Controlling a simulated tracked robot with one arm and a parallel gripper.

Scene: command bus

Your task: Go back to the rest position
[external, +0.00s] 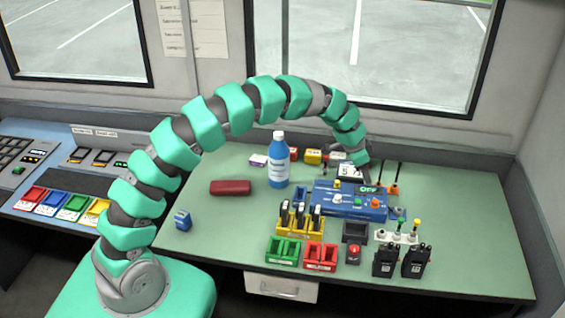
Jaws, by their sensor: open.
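My arm (262,98) is green and grey and arches up from its base at the lower left, over the table (225,160), then down to the right. My gripper (362,170) is at the far end, low over the back part of the table, just behind the blue device (345,198) with the green OFF sign (369,189). The gripper is open. Its fingertips are small and partly hidden, and I cannot tell whether they touch anything. I see nothing held in it.
A blue bottle (279,165) stands left of the gripper, with yellow (313,157) and red boxes behind. A dark red case (230,187) lies left. Bins, a yellow rack (300,221) and two black radios (387,261) fill the front. The table's left part is mostly clear.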

